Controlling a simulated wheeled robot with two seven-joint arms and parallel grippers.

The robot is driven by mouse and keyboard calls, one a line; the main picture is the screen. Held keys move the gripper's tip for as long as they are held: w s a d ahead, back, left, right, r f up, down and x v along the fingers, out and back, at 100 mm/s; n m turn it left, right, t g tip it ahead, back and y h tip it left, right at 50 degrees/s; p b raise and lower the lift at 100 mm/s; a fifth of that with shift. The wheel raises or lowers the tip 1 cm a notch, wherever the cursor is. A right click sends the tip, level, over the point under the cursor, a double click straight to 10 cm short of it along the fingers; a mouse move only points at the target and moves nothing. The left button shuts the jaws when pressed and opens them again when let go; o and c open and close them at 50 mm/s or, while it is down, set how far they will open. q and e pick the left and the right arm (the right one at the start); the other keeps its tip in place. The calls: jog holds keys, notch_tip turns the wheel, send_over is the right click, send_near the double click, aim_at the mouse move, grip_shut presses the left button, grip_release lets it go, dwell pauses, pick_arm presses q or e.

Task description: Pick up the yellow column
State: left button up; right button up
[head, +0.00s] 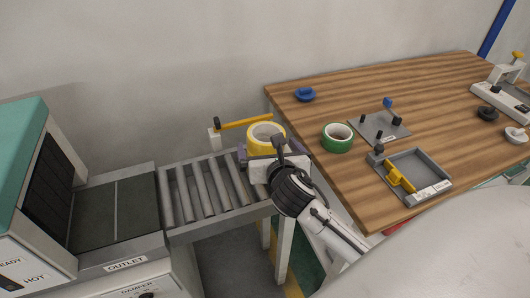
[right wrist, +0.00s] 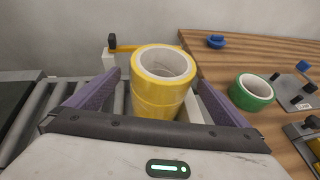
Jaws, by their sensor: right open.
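The yellow column (head: 264,133), which looks like stacked yellow tape rolls with a pale hollow core, stands upright at the right end of the roller conveyor. It fills the middle of the right wrist view (right wrist: 158,100). My right gripper (head: 268,153) is open, with one purple finger on each side of the column. In the right wrist view a gap shows on the left side; contact on the right side cannot be told. The gripper's body hides the column's base. My left gripper is not in view.
The roller conveyor (head: 212,187) leads from the outlet machine on the left. A yellow bar (head: 245,124) on a post stands behind the column. The wooden table (head: 350,95) at right holds a green tape roll (head: 337,138), a blue piece (head: 305,94) and a grey tray (head: 428,168).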

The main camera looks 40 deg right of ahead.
aim_at(263, 137)
jog(key=x, duration=0.4)
jog(key=shift+w+d+f, duration=0.15)
jog(key=shift+f, duration=0.15)
jog(key=shift+c, duration=0.3)
jog(key=c, duration=1.4)
jog(key=shift+r, duration=0.2)
jog(key=shift+c, duration=0.4)
